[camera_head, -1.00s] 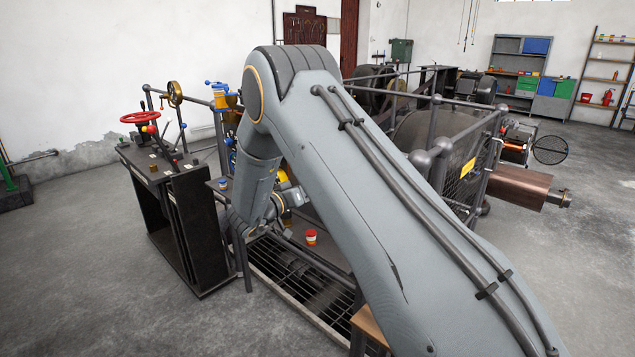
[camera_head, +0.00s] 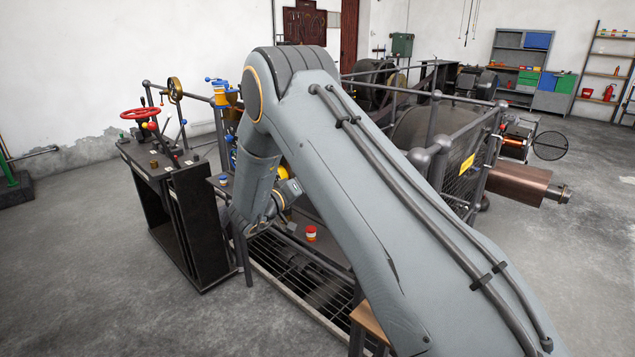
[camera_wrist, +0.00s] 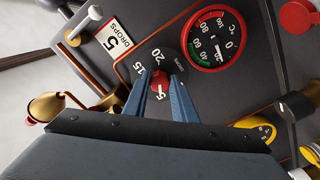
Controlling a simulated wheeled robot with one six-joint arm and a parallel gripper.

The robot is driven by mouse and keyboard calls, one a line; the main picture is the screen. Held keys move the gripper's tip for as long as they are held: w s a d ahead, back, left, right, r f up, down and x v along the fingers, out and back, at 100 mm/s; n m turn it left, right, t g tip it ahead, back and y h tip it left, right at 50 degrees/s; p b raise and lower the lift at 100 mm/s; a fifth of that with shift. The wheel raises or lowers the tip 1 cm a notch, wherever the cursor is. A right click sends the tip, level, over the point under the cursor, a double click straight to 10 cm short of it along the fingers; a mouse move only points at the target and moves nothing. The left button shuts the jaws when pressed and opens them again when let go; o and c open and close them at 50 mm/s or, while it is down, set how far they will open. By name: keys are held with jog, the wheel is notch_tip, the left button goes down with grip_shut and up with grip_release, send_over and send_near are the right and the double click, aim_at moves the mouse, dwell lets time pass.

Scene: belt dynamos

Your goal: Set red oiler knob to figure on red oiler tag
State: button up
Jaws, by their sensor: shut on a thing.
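The red oiler knob (camera_wrist: 159,79) sits on a dark dial plate in the wrist view, with figures 5, 15 and 20 and the word DROPS printed around it. My gripper (camera_wrist: 161,84) is shut on the knob, one blue finger on each side. A small pale mark shows on the knob, but I cannot tell exactly which figure it points at. The red-bordered white tag (camera_wrist: 117,38), up and left of the knob, reads 5 DROPS. In the head view my own arm hides the gripper, knob and tag.
A red-rimmed gauge (camera_wrist: 215,39) is close right of the knob. A brass cup (camera_wrist: 48,107) is at the left and a yellow dial (camera_wrist: 262,129) at lower right. In the head view, a lever stand with a red handwheel (camera_head: 140,113) is left of my arm.

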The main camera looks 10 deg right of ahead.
jog(key=shift+f, duration=0.1)
jog(key=o, duration=1)
jog(key=shift+a, duration=0.1)
jog(key=shift+o, duration=0.2)
jog(key=b+v, duration=0.2)
jog(key=v, duration=0.5)
jog(key=shift+s+a, duration=0.25)
